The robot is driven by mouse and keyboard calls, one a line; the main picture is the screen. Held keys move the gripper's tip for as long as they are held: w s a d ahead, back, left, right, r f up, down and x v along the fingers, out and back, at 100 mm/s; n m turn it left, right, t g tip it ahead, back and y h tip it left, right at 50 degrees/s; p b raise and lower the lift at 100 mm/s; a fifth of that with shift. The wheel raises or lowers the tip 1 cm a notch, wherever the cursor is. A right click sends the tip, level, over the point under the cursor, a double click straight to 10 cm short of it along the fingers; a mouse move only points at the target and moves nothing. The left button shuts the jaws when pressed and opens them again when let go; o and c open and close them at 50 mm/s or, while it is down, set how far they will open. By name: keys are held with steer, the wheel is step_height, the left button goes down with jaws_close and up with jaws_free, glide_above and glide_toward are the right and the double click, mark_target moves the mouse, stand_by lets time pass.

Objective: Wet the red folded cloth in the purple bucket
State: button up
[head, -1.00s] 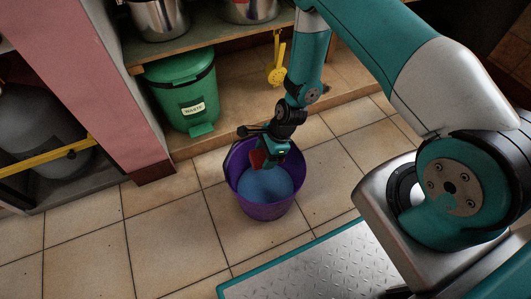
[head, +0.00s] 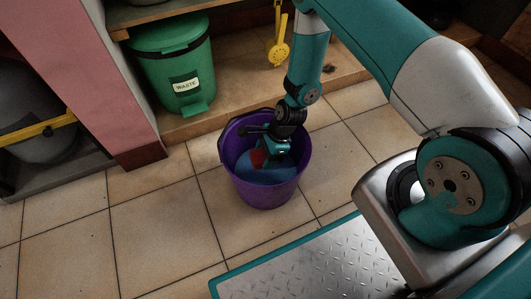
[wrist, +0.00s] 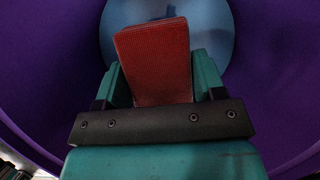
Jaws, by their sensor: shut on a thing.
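The purple bucket (head: 262,191) stands on the tiled floor with blue water (head: 251,174) in it. My gripper (head: 268,157) reaches down inside the bucket from above. It is shut on the red folded cloth (head: 258,158), which is partly hidden by the gripper in the head view. In the wrist view the cloth (wrist: 155,62) sticks out between the two fingers, with the blue water (wrist: 207,22) beyond it and the purple bucket wall (wrist: 262,75) around. I cannot tell whether the cloth touches the water.
A green waste bin (head: 170,65) stands on the low shelf behind the bucket. A yellow utensil (head: 277,45) hangs at the shelf. A grey cylinder (head: 35,110) is at the left behind a yellow bar. The tiled floor left of the bucket is clear.

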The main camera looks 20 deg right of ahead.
steer(key=b, duration=0.7)
glide_above(265, 178)
steer(key=f, duration=0.8)
steer(key=shift+s+f, duration=0.15)
steer(key=shift+s, duration=0.25)
steer(key=shift+f+b, duration=1.45)
steer(key=shift+f, duration=1.05)
steer(key=shift+f+b, duration=0.6)
steer(key=shift+f, duration=0.3)
steer(key=shift+a+f+b, duration=0.15)
steer(key=shift+f+b, duration=0.15)
step_height(265, 178, up, 29)
steer(key=p, duration=2.6)
steer(key=shift+r, duration=0.1)
